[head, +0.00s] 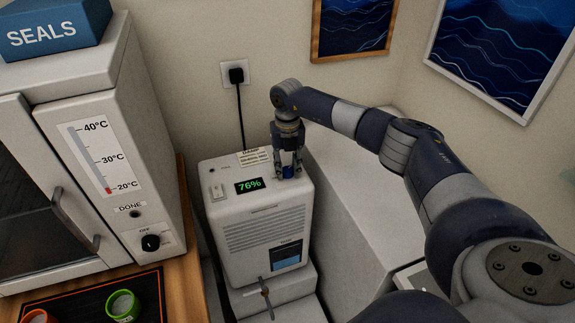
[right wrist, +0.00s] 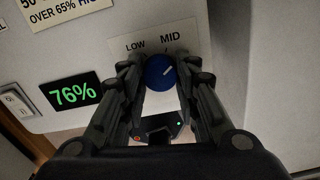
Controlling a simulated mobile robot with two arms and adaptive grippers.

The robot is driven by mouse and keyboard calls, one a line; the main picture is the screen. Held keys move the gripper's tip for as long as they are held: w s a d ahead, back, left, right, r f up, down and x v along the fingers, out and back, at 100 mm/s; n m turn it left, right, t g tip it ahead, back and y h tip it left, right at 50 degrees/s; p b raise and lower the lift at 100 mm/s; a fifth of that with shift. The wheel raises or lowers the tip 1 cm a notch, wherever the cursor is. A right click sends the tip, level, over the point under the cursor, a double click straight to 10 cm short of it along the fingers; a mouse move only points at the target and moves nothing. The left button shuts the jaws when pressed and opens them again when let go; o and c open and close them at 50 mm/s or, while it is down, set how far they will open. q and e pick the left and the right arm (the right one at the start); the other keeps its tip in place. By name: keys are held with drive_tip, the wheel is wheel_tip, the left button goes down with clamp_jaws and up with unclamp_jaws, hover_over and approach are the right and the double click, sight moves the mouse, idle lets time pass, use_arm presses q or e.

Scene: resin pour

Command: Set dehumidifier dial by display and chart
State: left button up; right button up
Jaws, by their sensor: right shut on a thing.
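The white dehumidifier (head: 265,238) stands on a white step in the head view. Its display (head: 249,185) reads 76% in green, also in the right wrist view (right wrist: 73,95). The chart (right wrist: 75,10) is partly cut off there; "OVER 65%" and part of "HI" show. The blue dial (right wrist: 160,72) has a white pointer mark aimed up and right, near the MID label. LOW is printed left of MID; any label further right is hidden by a finger. My right gripper (head: 288,168) reaches down onto the dial and is shut on it. My left gripper is not in view.
A white oven-like cabinet (head: 110,150) with a thermometer and knob stands at left, a blue SEALS box (head: 55,25) on top. Cups (head: 123,305) sit on a dark mat below. A power cord hangs from the wall outlet (head: 235,74). A pale block (head: 350,220) stands right of the dehumidifier.

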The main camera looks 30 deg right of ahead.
sight(288, 170)
drive_tip(key=m, duration=0.3)
drive_tip(key=shift+w+r+m+p, duration=0.1)
drive_tip(key=shift+r+m+p, duration=0.05)
drive_tip(key=shift+m+p, duration=0.7)
drive_tip(key=shift+m, duration=1.15)
drive_tip(key=o, duration=1.1)
wheel_tip(288, 170, up, 12)
